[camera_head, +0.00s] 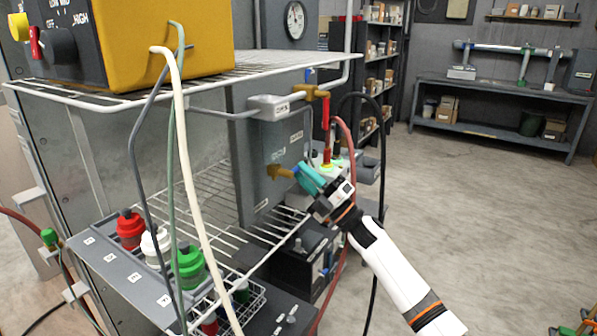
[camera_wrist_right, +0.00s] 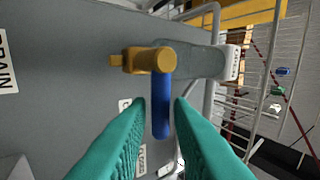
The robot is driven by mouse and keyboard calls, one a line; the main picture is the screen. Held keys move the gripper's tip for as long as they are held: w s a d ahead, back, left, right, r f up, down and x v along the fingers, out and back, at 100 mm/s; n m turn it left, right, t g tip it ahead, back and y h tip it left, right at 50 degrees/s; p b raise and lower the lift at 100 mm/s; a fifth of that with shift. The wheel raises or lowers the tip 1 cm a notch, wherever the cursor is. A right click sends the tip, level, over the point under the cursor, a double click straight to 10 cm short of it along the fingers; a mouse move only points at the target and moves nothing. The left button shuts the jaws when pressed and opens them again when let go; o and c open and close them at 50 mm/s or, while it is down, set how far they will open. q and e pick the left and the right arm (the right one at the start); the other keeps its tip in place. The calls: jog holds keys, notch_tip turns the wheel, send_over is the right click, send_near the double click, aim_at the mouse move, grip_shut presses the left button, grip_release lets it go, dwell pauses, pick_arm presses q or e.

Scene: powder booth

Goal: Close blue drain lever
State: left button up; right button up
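The blue drain lever (camera_wrist_right: 161,104) hangs from a brass valve (camera_wrist_right: 150,60) on a grey tank panel marked DRAIN. In the head view the brass valve (camera_head: 281,172) sits low on the grey tank (camera_head: 262,150); the lever is mostly hidden there by my teal fingers. My right gripper (camera_head: 304,177) is at the valve. In the right wrist view its two fingertips (camera_wrist_right: 161,103) stand on either side of the lever, with a narrow gap on each side. It is open and empty. My left gripper is not in view.
A second brass valve (camera_head: 309,93) with a blue handle is higher on the tank. A wire shelf (camera_head: 215,75) carries a yellow box (camera_head: 165,40). Red (camera_head: 130,229), white (camera_head: 156,243) and green (camera_head: 190,268) capped bottles stand lower left. Hoses hang nearby.

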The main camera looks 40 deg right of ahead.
jog(key=b+v, duration=0.1)
jog(key=v, duration=0.8)
jog(key=shift+s+f+b, duration=0.2)
jog(key=shift+b, duration=0.2)
jog(key=shift+d, duration=0.15)
